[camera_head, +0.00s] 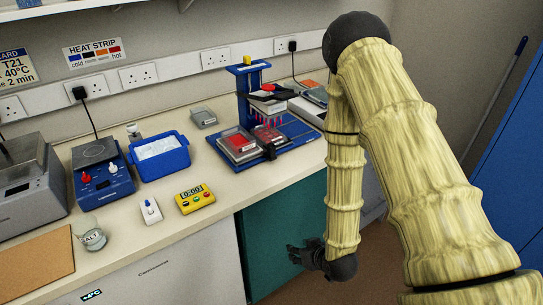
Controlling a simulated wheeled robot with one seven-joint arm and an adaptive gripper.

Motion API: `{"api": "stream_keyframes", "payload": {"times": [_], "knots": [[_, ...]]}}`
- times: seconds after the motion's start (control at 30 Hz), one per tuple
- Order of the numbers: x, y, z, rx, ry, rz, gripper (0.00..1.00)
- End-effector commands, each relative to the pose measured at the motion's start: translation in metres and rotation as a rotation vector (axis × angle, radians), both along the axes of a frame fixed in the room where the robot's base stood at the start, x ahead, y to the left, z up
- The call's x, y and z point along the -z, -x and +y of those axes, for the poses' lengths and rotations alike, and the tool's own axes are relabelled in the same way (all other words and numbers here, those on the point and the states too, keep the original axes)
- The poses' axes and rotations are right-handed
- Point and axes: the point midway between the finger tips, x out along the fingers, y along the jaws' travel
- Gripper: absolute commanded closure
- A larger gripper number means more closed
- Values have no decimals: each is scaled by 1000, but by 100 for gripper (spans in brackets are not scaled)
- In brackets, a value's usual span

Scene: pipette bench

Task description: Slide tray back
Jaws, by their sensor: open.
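A grey tray holding a red-topped block (238,142) sits at the left of the stand's blue base (300,143). A second red block (266,134) sits beside it, under the tips. I cannot tell which of these slides. My gripper (300,255) is open and empty, low in front of the teal cabinet. It is below counter height and well apart from the stand and tray.
A yellow timer (195,198), a white switch box (150,210), a blue ice tub (160,155), a blue hotplate (103,180) and a glass beaker (91,235) stand left of the tray. The counter's front strip (235,195) is clear. A blue cabinet (515,165) is at right.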

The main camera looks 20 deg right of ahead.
Motion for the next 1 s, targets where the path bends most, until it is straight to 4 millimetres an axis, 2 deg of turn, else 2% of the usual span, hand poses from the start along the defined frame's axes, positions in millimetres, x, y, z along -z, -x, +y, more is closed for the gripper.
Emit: {"api": "stream_keyframes", "payload": {"times": [0.03, 0.1, 0.17, 0.2, 0.3, 0.4, 0.5, 0.6, 0.7, 0.87, 1.0], "knots": [[-16, -27, -1, -13, -13, -90, 59], [-47, -58, -2, -38, -31, -215, 59], [-75, -81, -2, -59, -46, -320, 59], [-94, -96, -3, -72, -56, -388, 59], [-140, -122, -4, -103, -80, -541, 59], [-176, -137, -5, -129, -99, -655, 59], [-201, -145, -7, -146, -111, -732, 59], [-217, -149, -7, -158, -119, -777, 59], [-223, -151, -7, -163, -122, -795, 59], [-225, -163, -3, -164, -122, -797, 59], [-225, -182, 5, -165, -121, -797, 59]]}}
